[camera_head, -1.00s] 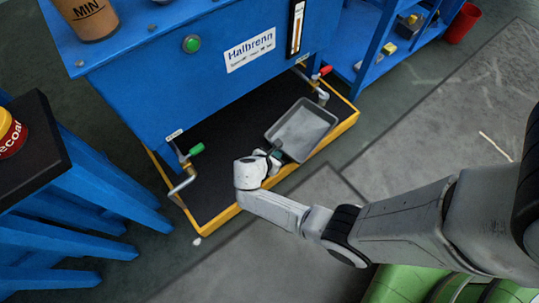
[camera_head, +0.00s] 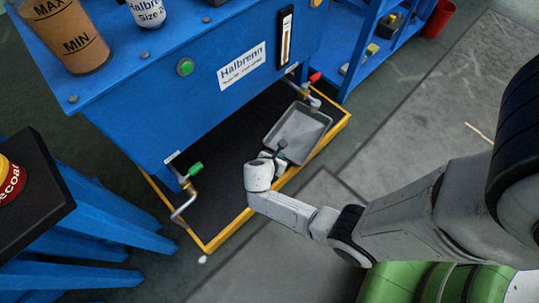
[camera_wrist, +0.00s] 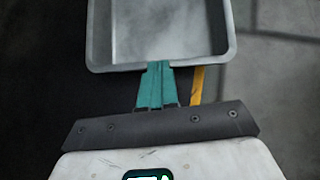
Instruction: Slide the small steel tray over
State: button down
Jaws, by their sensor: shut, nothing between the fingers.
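The small steel tray (camera_head: 299,127) is grey, shallow and empty. It lies in the right part of a black drip pan with a yellow rim (camera_head: 228,229), below a blue tank. My gripper (camera_head: 281,148) is shut and empty at the tray's near-left side. In the wrist view the green fingers (camera_wrist: 156,68) point at the near wall of the tray (camera_wrist: 160,33). Their tips meet its rim in the picture; I cannot tell whether they press on it. A red-handled tap (camera_head: 315,78) hangs at the tray's far edge.
A green-handled tap (camera_head: 194,169) with a bent spout reaches over the pan's left end. The blue tank (camera_head: 190,95) overhangs the pan's back. A blue stand with a black top (camera_head: 40,195) is at left. Grey floor (camera_head: 320,205) in front is clear.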

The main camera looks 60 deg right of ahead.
jog(key=d, duration=0.5)
jog(key=shift+s+d+f, duration=0.1)
jog(key=shift+d, duration=0.25)
jog(key=shift+a, duration=0.15)
